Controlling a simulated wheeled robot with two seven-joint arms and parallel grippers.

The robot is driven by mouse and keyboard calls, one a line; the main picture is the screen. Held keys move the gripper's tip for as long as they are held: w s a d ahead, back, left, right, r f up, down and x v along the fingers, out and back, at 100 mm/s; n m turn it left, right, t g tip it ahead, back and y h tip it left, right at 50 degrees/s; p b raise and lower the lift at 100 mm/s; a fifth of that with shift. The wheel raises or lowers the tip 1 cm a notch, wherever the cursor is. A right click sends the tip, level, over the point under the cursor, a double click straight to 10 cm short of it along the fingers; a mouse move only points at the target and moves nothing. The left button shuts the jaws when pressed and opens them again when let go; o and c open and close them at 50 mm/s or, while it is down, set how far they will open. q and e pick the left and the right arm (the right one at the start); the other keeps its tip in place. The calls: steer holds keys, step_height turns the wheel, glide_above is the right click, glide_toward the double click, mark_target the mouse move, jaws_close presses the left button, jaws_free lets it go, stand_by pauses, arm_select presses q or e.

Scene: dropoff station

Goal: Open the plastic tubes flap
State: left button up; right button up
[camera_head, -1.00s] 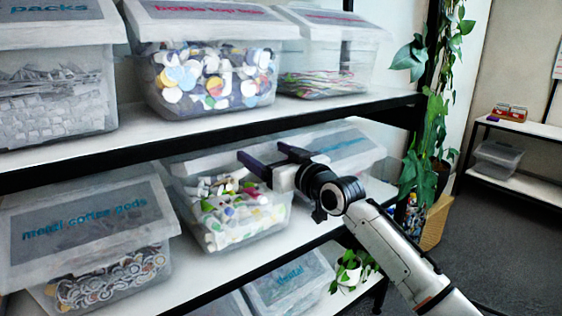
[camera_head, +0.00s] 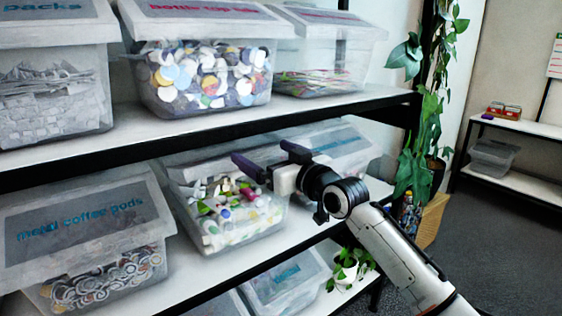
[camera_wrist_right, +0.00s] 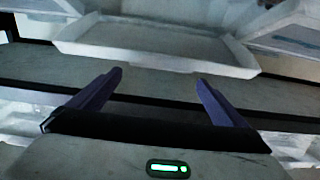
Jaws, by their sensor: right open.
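The clear bin (camera_head: 225,215) of plastic tubes stands on the middle shelf, filled with white, green and coloured tubes. Its lid (camera_head: 200,165) shows only in part behind my gripper. My right gripper (camera_head: 262,158) is open and empty, with its dark purple fingers in front of the bin's top at lid height. In the right wrist view its fingers (camera_wrist_right: 158,82) are spread apart, and a pale raised-rim lid (camera_wrist_right: 155,45) lies beyond them. Whether the fingers touch the lid I cannot tell. My left gripper is not in view.
The metal coffee pods bin (camera_head: 85,240) stands to the left, and another lidded bin (camera_head: 345,150) to the right. The upper shelf edge (camera_head: 200,135) runs close above my gripper. A hanging plant (camera_head: 415,170) is at the shelf's right end.

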steer(key=v, duration=0.8)
steer(key=shift+s+d+b, duration=0.2)
steer(key=shift+d+b, duration=0.05)
steer(key=shift+b, duration=0.1)
steer(key=shift+r, duration=0.1)
steer(key=s+d+f+m+g+h, duration=0.15)
steer(key=s+f, duration=0.25)
steer(key=f, duration=0.6)
steer(key=s+d+f+m+h, duration=0.15)
steer(key=s+f, duration=0.25)
steer(key=f, duration=0.6)
steer(key=s+d+f+g+h, duration=0.1)
steer(key=s+d+f, duration=0.15)
steer(key=f, duration=0.65)
steer(key=s+d+f+m+g+h, duration=0.1)
steer(key=s+d+f+g, duration=0.1)
steer(key=s+f, duration=0.8)
steer(key=s+d+f+g+h, duration=0.2)
steer(key=s+d+f, duration=0.3)
steer(key=s+f, duration=0.5)
steer(key=s, duration=0.7)
steer(key=shift+s+f+m+h, duration=0.2)
steer(key=shift+s+m+h, duration=0.1)
steer(key=shift+s+m, duration=0.1)
steer(key=shift+w+d, duration=0.1)
